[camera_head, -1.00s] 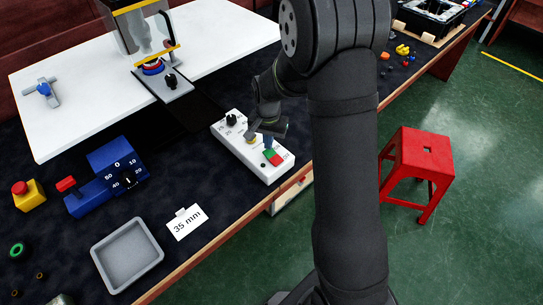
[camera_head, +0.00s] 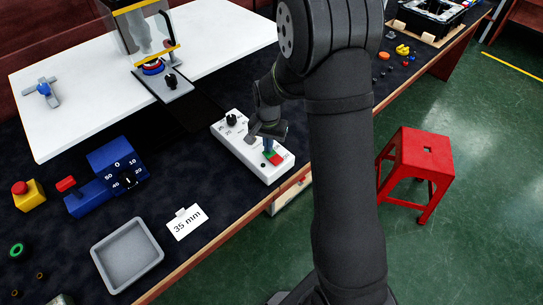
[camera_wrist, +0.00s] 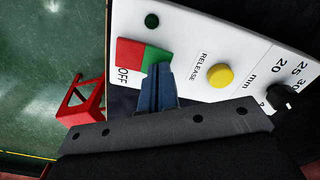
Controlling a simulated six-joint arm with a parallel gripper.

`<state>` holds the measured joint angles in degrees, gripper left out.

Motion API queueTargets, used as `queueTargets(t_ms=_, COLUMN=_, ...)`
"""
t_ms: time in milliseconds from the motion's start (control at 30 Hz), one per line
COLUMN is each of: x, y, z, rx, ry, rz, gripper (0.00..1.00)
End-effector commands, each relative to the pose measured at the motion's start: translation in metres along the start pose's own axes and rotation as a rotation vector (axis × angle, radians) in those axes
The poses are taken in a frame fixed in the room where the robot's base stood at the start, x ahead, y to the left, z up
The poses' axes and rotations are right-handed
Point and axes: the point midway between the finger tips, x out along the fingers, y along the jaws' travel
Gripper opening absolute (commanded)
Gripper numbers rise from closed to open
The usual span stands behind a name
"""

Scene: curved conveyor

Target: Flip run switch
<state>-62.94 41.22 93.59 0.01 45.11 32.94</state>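The white control box (camera_head: 228,132) lies on the dark bench mat. Its run switch (camera_head: 273,158) is a rocker with a red half marked OFF and a green half; it also shows in the wrist view (camera_wrist: 130,58). My gripper (camera_head: 267,150) is over the box, pointing down at the switch. In the wrist view its blue fingers (camera_wrist: 158,75) are together with nothing seen between them. Their tips overlap the edge of the green half; I cannot tell whether they touch it. The fingers hide part of the green half.
On the box, a yellow RELEASE button (camera_wrist: 219,76) and a black mm dial (camera_wrist: 285,97) lie beside the switch. A grey tray (camera_head: 127,255), a 35 mm card (camera_head: 187,222) and a blue dial unit (camera_head: 112,175) are left. A red stool (camera_head: 417,160) stands beyond the bench edge.

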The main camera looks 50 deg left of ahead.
Motion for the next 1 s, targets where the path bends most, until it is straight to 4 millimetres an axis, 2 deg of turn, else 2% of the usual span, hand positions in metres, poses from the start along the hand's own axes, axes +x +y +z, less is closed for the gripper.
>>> queueTargets(t_ms=467, x=0.006, y=0.001, z=0.001, rx=0.000, ry=-0.001, rz=0.001, gripper=0.00)
queueTargets(t_ms=1000, x=-0.034, y=0.000, z=0.000, rx=0.000, ry=0.000, rz=0.000, gripper=0.00)
